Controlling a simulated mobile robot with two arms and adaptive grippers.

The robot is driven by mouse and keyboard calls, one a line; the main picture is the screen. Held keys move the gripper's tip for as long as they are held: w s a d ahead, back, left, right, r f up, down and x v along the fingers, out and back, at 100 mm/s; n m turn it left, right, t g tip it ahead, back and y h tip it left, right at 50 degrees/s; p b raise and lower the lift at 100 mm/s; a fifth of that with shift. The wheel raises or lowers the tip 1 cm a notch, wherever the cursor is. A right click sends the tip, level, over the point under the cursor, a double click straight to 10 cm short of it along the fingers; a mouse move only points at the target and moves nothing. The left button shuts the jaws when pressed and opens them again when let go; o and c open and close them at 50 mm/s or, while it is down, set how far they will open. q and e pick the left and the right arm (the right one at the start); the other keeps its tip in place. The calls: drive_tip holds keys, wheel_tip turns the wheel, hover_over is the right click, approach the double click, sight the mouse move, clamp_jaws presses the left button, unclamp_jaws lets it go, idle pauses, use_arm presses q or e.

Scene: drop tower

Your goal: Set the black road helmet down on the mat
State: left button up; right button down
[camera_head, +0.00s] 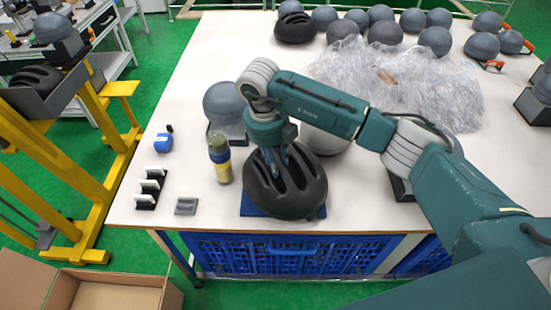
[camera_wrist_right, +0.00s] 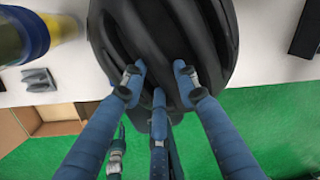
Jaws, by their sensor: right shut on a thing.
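The black road helmet (camera_head: 304,190) is at the front edge of the white table, over the blue mat (camera_head: 250,209). It covers most of the mat; only the mat's front corners and edge show. I cannot tell whether the helmet touches the mat. My right gripper (camera_head: 275,166) comes down from above and is shut on the helmet, its fingers in the vents. In the right wrist view the blue fingers (camera_wrist_right: 160,88) press against the black shell (camera_wrist_right: 165,35), which fills the top middle. My left gripper is not in view.
A grey headform (camera_head: 222,103) stands behind left, with a yellow-blue bottle (camera_head: 220,160) close beside the helmet. A black rack (camera_head: 150,187) and small grey block (camera_head: 186,206) lie left. Plastic wrap (camera_head: 430,85) and several headforms fill the back. A yellow tower (camera_head: 95,130) stands left.

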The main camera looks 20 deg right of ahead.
drive_tip(key=shift+f, duration=0.45)
drive_tip(key=shift+f+b, duration=0.55)
drive_tip(key=shift+b, duration=0.1)
drive_tip(key=c, duration=1.2)
unclamp_jaws()
drive_tip(key=shift+c, duration=0.5)
drive_tip(key=shift+c, duration=1.3)
drive_tip(key=shift+r, duration=0.1)
